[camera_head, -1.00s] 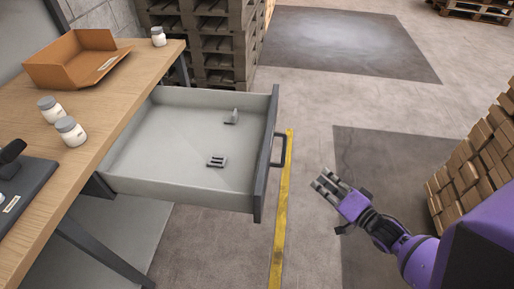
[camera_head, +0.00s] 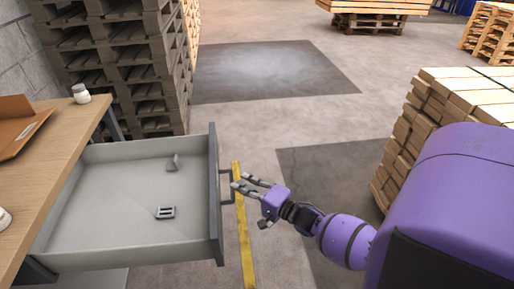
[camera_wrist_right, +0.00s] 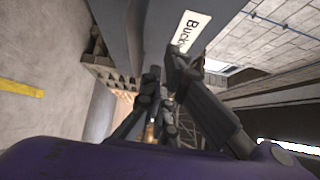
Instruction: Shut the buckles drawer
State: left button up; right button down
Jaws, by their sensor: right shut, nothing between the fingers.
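The buckles drawer (camera_head: 110,205) stands pulled far out from under the wooden bench, with two grey metal buckles lying in it; one is the buckle (camera_head: 166,212) near the middle, the other the buckle (camera_head: 173,162) farther back. Its dark front (camera_head: 214,195) carries a bar handle (camera_head: 228,186). My right gripper (camera_head: 240,185) is at the handle, its fingers shut and empty; whether they touch it I cannot tell. In the right wrist view the fingers (camera_wrist_right: 165,85) are close to the drawer front, beside a label (camera_wrist_right: 190,30) reading "Buck". My left gripper is out of view.
The bench top (camera_head: 60,140) holds an orange-brown tray (camera_head: 22,125) and a white-lidded jar (camera_head: 81,94). Stacked pallets (camera_head: 120,60) stand behind the drawer. A loaded pallet (camera_head: 440,110) is at right. The floor beyond the yellow line (camera_head: 243,235) is open.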

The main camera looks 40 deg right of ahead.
aim_at(233, 191)
jog(key=a, duration=0.1)
jog(key=w+a, duration=0.1)
jog(key=a, duration=0.1)
jog(key=shift+w, duration=0.3)
